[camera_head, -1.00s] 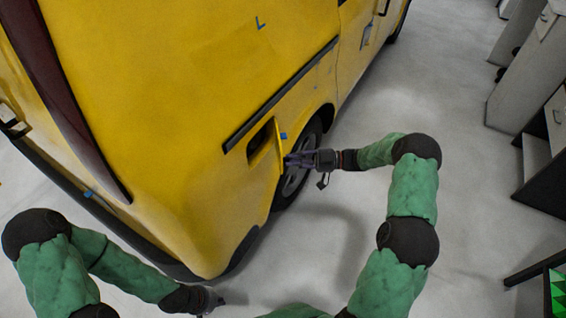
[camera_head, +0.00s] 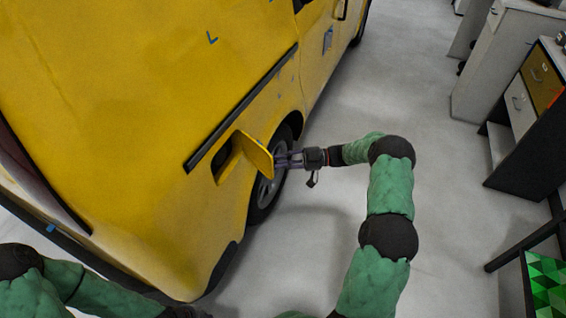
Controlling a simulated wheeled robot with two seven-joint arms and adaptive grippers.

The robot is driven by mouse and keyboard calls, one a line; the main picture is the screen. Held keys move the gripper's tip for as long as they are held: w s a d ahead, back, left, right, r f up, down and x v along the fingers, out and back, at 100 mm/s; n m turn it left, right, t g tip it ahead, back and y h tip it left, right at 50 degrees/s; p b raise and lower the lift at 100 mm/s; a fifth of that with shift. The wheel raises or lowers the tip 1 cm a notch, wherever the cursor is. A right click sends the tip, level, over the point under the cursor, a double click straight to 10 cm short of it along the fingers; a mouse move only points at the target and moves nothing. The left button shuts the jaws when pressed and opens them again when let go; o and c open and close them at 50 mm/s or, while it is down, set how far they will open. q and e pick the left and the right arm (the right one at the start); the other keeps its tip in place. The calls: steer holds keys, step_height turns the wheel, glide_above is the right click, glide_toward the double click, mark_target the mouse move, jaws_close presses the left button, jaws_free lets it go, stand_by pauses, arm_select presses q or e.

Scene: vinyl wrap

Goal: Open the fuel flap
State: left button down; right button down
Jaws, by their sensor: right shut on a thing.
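The yellow fuel flap (camera_head: 256,152) stands swung out from the side of the yellow van, above the rear wheel. The dark fuel recess (camera_head: 227,160) shows to its left. My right gripper (camera_head: 277,160) is at the flap's outer edge, with its fingers shut on the flap; the fingertips are partly hard to make out. My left gripper (camera_head: 188,312) is only partly in view at the bottom edge, away from the flap, and its fingers are cut off.
The yellow van (camera_head: 120,130) fills the left side. Its rear wheel (camera_head: 268,185) is just behind and below the flap. Grey cabinets (camera_head: 505,65) and a drawer unit (camera_head: 520,105) stand at the right. The grey floor between is clear.

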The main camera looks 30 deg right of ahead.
steer(key=shift+w+r+t, duration=0.3)
steer(key=shift+w+r, duration=0.1)
steer(key=shift+w, duration=0.2)
steer(key=c, duration=1.2)
jaws_free()
steer(key=shift+w, duration=0.15)
steer(key=shift+c, duration=0.2)
steer(key=shift+w+a+f, duration=0.1)
steer(key=shift+w+a, duration=0.1)
steer(key=shift+s, duration=0.1)
steer(key=v, duration=1.2)
steer(key=shift+s+d+f, duration=0.1)
steer(key=shift+f, duration=0.05)
